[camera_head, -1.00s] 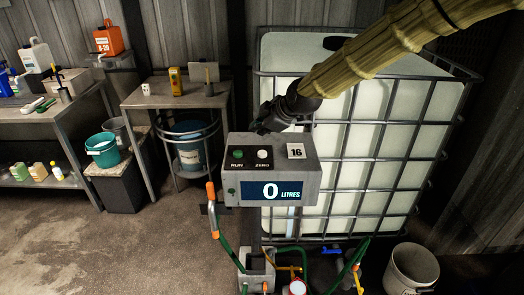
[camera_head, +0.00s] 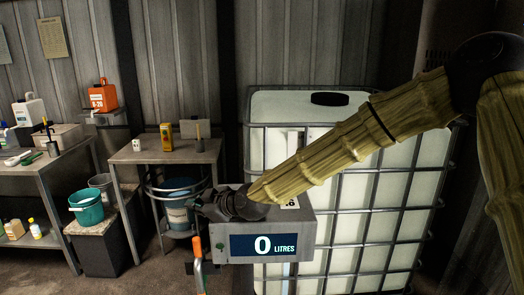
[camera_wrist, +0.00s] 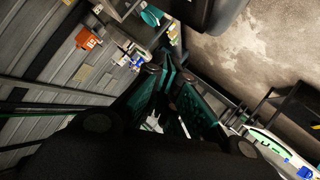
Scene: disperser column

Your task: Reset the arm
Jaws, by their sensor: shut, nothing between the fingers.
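My arm, in a yellow-tan sleeve, reaches from the right across the head view. My gripper (camera_head: 203,206) is dark and shut, with nothing held, at the left upper edge of the grey disperser display box (camera_head: 305,228). The gripper and wrist cover the box's RUN and ZERO buttons and part of its number label. I cannot tell whether they touch the box. The display (camera_head: 275,246) reads 0 LITRES. In the wrist view, the gripper fingers (camera_wrist: 163,82) point up the picture, close together, dark with teal sides.
A caged white tank (camera_head: 375,215) stands behind the arm. An orange-handled nozzle (camera_head: 198,264) hangs below left of the box.

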